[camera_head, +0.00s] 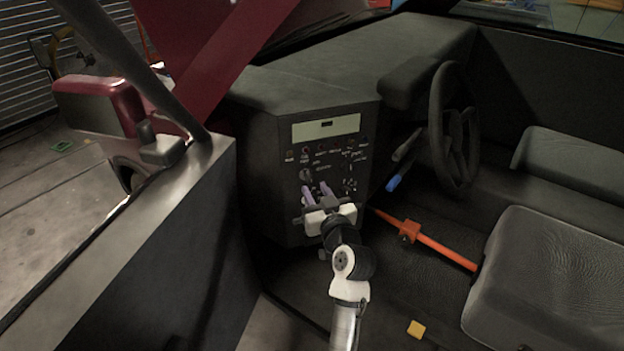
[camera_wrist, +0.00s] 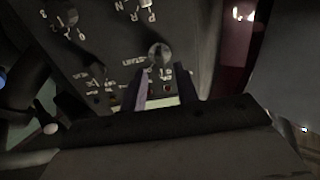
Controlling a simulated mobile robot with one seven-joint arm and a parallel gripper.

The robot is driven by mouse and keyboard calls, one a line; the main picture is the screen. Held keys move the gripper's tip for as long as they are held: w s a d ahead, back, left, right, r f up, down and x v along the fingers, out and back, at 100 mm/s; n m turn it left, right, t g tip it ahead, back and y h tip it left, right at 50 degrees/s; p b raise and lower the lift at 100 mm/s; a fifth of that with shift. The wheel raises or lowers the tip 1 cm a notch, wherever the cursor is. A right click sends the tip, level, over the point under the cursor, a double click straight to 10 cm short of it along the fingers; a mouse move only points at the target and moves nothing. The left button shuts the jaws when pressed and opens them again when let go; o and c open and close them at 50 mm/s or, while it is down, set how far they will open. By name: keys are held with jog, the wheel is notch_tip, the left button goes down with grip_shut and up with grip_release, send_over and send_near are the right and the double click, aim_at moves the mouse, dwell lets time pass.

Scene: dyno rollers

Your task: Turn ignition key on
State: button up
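The ignition switch (camera_wrist: 160,54), a round dark knob with START lettering beside it, is on the dark control panel (camera_wrist: 105,45) in the wrist view. My gripper (camera_wrist: 164,76) is open, with its two fingers apart and their tips just short of the switch, one toward each side. Contact cannot be told. In the head view my gripper (camera_head: 318,188) is in front of the lower part of the control panel (camera_head: 285,133). A small knob (camera_head: 306,176) shows by the left fingertip, apparently the ignition switch. A separate key shape is too small and dark to make out.
Other knobs (camera_wrist: 68,17) are on the panel. A display (camera_head: 325,128) is above the controls. A steering wheel (camera_head: 453,130) and a blue-tipped lever (camera_head: 394,183) are right of the panel. An orange bar (camera_head: 445,251) crosses low before the seat (camera_head: 550,280).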

aim_at(311, 183)
jog(key=shift+p+x, duration=0.3)
jog(key=shift+x, duration=1.45)
grip_shut()
